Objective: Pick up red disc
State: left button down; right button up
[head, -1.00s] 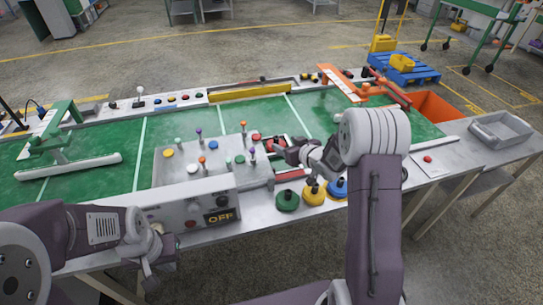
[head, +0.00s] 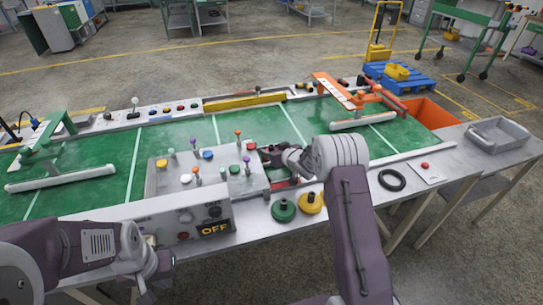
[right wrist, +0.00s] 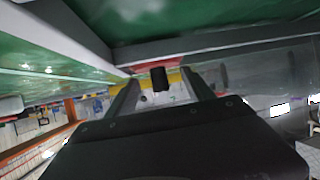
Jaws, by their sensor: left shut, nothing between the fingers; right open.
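In the right wrist view, a black knob (right wrist: 160,78) stands between the two fingers of my right gripper (right wrist: 163,88). A thin red edge, seemingly of the red disc (right wrist: 148,67), shows against it. The fingers are open, one on each side of the knob; I cannot tell whether they touch it. In the head view my right gripper (head: 266,153) is over the belt just right of the grey control box (head: 218,212), and its hand and arm hide the disc. My left gripper (head: 146,290) is shut and empty at the table's front edge, low on the left.
The box carries several upright pegs. A black ring (head: 392,180) and a grey tray (head: 499,134) lie to the right. An orange bin (head: 433,110) is behind.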

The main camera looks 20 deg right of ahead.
aim_at(273, 146)
jog(key=shift+x, duration=0.9)
jog(key=shift+s+r, duration=0.1)
grip_shut()
jog(key=shift+s, duration=0.1)
jog(key=r, duration=0.1)
jog(key=r+p, duration=0.1)
jog(key=r, duration=0.2)
jog(key=shift+d+r+p, duration=0.3)
jog(key=shift+p, duration=0.05)
jog(key=s+d+r+p, duration=0.3)
jog(key=d+r, duration=0.3)
jog(key=d, duration=0.4)
jog(key=shift+s+d+r+p, duration=0.2)
jog(key=shift+s+d+p, duration=0.1)
jog(key=shift+s, duration=0.1)
